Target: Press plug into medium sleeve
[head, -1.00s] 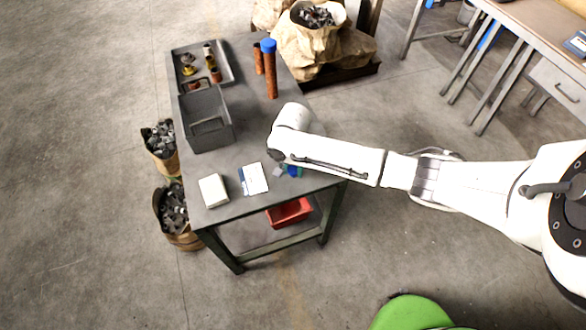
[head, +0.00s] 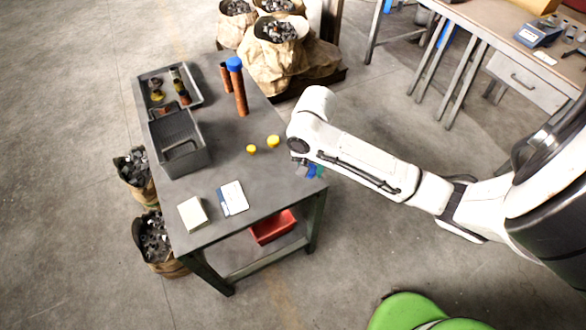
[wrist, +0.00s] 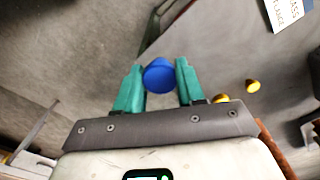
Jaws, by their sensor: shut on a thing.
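My gripper (wrist: 160,82) is shut on a blue plug (wrist: 159,75), held between its teal fingertips in the wrist view. In the head view my gripper (head: 308,170) hangs at the table's right edge, partly hidden by my arm. A tall copper-brown sleeve (head: 241,97) with a blue cap stands upright at the back of the table. A shorter brown sleeve (head: 227,78) stands beside it, with no blue cap visible. I cannot tell for sure which sleeve is the medium one. Part of a brown sleeve (wrist: 272,150) shows at lower right in the wrist view. The held plug is apart from the sleeves.
Two yellow plugs (head: 251,149) (head: 273,141) stand mid-table. A grey bin (head: 180,158) and a grey tray (head: 143,93) with several small parts are at left. A white card (head: 232,197) and pale box (head: 193,213) lie in front. The table's centre has free room.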

